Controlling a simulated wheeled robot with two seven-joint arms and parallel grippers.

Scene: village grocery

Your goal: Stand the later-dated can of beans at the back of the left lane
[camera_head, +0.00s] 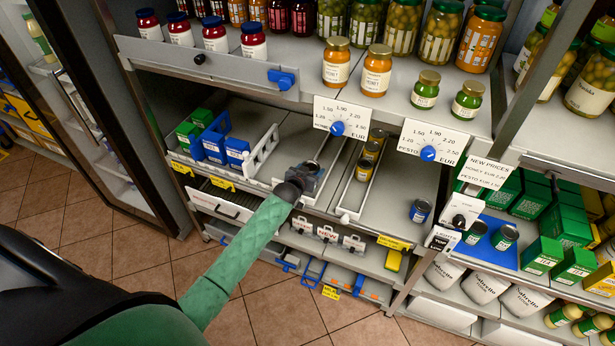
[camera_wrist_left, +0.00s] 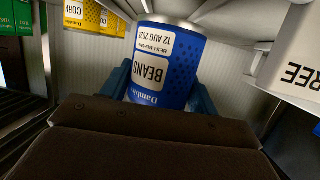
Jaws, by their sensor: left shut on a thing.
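My left gripper (camera_head: 306,176) reaches into the shelf's left lane (camera_head: 290,145), near its front. In the left wrist view it is shut on a blue can of beans (camera_wrist_left: 165,62), with a finger (camera_wrist_left: 204,105) on each side. Its label shows upside down in that view, reading BEANS and a date starting 12 AUG; the year is hard to read. In the head view the gripper mostly hides this can. My right gripper is not in view.
Yellow corn cans (camera_head: 364,170) fill part of the lane to the right and show in the left wrist view (camera_wrist_left: 82,15). White dividers (camera_head: 262,155) border the lanes. Blue and green boxes (camera_head: 214,140) stand left. Price dials (camera_head: 338,128) hang from the shelf above.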

